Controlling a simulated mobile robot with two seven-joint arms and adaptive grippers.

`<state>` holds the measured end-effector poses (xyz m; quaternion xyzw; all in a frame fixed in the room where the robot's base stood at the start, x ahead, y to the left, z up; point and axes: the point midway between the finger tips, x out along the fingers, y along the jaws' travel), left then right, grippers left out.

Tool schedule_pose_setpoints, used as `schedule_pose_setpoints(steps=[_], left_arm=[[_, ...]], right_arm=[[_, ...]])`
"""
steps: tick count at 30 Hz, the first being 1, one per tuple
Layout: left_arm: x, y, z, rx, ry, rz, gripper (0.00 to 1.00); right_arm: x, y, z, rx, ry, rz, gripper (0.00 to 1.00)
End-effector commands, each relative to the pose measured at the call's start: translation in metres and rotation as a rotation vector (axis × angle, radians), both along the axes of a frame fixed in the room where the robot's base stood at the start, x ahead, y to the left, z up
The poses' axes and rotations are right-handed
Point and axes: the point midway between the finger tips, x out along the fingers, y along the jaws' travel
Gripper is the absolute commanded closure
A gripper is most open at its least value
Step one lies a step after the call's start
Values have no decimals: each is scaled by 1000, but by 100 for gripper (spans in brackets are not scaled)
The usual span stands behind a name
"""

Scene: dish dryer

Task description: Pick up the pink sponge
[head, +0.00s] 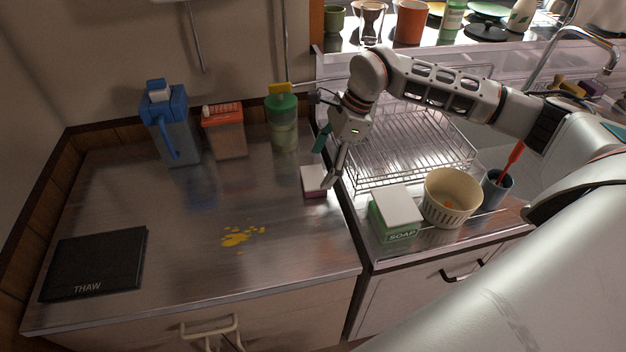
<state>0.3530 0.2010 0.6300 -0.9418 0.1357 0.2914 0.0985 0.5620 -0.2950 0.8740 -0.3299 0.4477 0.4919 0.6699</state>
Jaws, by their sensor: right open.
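The sponge (314,181) lies on the metal counter near its right edge. Its top is whitish and its lower side is pink. My right gripper (328,168) reaches in from the right and points down at the sponge. It is open, with one finger at the sponge's right side and a teal-tipped finger above and behind it. I cannot tell whether either finger touches the sponge. My left gripper is not in view.
A green soap box (396,216), a cream ribbed bowl (450,200) and a wire rack (410,150) are to the right. A blue jug (172,135) and other containers stand behind. Yellow spills (237,238) and a black THAW plate (95,264) lie left.

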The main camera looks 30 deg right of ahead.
Motion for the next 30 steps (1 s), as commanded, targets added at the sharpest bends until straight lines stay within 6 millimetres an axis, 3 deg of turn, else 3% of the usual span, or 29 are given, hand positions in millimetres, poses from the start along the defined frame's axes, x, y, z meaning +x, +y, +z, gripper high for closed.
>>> schedule_pose_setpoints(steps=[7,15,16,20,30], left_arm=[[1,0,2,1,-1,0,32],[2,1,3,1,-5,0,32],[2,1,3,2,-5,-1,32],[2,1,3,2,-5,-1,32],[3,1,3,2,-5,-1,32]], right_arm=[[1,16,-33,2,4,1,22],[3,17,-39,1,0,0,22],[3,17,-39,1,0,0,24],[2,17,-39,1,1,0,56],[2,17,-38,1,1,-1,56]])
